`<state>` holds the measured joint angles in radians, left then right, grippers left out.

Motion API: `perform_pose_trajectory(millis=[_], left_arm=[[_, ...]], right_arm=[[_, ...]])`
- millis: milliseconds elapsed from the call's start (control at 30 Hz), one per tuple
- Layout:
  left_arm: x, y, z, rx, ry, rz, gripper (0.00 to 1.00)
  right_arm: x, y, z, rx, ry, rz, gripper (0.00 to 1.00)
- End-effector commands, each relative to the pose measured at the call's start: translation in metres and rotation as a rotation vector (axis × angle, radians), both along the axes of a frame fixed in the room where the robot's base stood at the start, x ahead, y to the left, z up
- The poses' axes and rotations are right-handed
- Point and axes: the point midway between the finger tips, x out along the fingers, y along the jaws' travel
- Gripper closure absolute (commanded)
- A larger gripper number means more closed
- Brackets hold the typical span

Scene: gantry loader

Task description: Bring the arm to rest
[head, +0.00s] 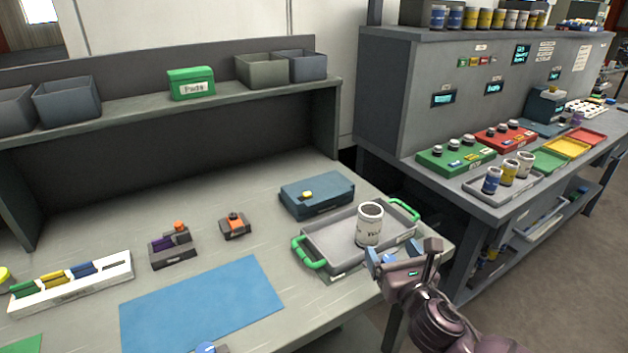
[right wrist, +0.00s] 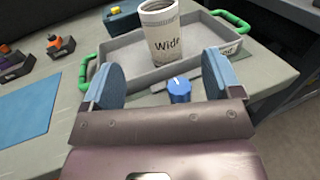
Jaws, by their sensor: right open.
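My right gripper (head: 401,259) is at the front right of the workbench, near the front edge of a grey tray (head: 333,268) with green handles. In the right wrist view its two blue fingers (right wrist: 162,80) stand wide apart with nothing held between them. A white cup marked "Wide" (head: 369,224) stands upright in the tray, beyond the fingers; it also shows in the right wrist view (right wrist: 161,35). My right arm reaches in from the lower right of the head view. My left gripper is not in view.
A blue knob (right wrist: 179,89) shows between and beyond the fingers in the right wrist view. A blue box (head: 317,194) stands behind the tray. A blue mat (head: 203,303) lies left of it. A second bench with several trays and cups stands right, across a floor gap.

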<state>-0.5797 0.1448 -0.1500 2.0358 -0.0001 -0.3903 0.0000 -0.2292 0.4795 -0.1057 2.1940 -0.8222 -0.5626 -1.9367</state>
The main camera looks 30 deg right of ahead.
Motion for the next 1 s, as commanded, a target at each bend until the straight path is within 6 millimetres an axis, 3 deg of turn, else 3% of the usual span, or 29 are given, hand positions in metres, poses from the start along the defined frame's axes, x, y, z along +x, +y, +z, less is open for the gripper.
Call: perform_pose_trajectory(millis=[167, 267, 667, 1000], left_arm=[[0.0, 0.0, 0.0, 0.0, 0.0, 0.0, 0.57], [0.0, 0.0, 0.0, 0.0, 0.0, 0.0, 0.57], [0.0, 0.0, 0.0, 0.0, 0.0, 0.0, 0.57], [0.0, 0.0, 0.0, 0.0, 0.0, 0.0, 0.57]], right_arm=[[-0.001, 0.0, -0.001, 0.022, 0.002, -0.007, 0.16], [-0.008, -0.002, -0.008, 0.133, 0.009, -0.04, 0.16], [-0.084, 0.0, -0.073, 1.172, 0.016, -0.493, 0.16], [-0.166, 0.037, -0.117, 1.91, -0.099, -1.105, 0.16]])
